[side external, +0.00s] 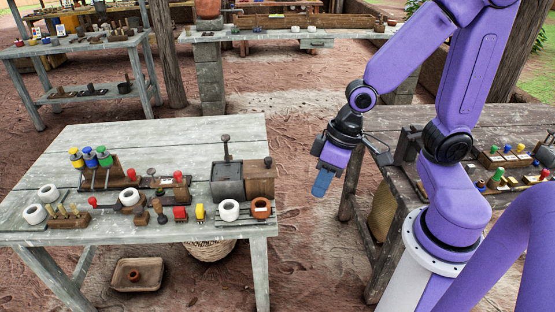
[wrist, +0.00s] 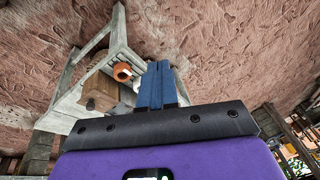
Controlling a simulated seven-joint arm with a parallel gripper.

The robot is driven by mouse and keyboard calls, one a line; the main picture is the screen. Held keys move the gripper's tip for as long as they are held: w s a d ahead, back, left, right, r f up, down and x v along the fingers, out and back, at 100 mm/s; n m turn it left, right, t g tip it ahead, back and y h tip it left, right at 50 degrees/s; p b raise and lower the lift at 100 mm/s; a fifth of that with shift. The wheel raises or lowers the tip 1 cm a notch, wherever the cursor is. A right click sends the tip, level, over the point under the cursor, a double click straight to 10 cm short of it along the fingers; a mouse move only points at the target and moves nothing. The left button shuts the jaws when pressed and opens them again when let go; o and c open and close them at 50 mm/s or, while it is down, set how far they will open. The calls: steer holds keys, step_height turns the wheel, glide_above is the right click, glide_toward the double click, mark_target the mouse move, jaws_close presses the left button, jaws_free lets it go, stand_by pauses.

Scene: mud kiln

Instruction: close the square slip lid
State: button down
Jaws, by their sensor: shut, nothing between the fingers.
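A dark grey square box (side external: 227,184) stands at the right side of the pale work table, with a thin upright rod and dark knob (side external: 226,142) above its back. I cannot tell whether its lid is open or shut. A brown wooden box (side external: 260,182) with a small knob on top touches its right side; a brown box (wrist: 102,88) also shows in the wrist view. My gripper (side external: 321,184) hangs to the right of the table, off its edge, over the ground and apart from both boxes. Its blue fingers (wrist: 156,84) are together and empty.
White rings (side external: 229,210) and an orange pot (side external: 261,208) sit in front of the boxes; the orange pot also shows in the wrist view (wrist: 122,72). Stamps, a jar rack (side external: 98,180) and coloured blocks fill the table's left and middle. The table's back is clear.

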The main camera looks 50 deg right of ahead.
steer(key=w+d+f+m+t+h, duration=0.2)
steer(key=w+d+f+m+t, duration=0.1)
steer(key=w+d+m, duration=0.45)
steer(key=w+d+f+m+t+h, duration=0.2)
steer(key=w+d+f+m+t, duration=0.1)
steer(key=w+d+m, duration=0.5)
steer(key=w+f+n, duration=0.1)
steer(key=w+f, duration=0.6)
steer(key=shift+w+a+f+y, duration=0.3)
steer(key=shift+w+a+f, duration=0.05)
glide_above(244, 173)
steer(key=shift+w, duration=0.1)
stand_by(0.3)
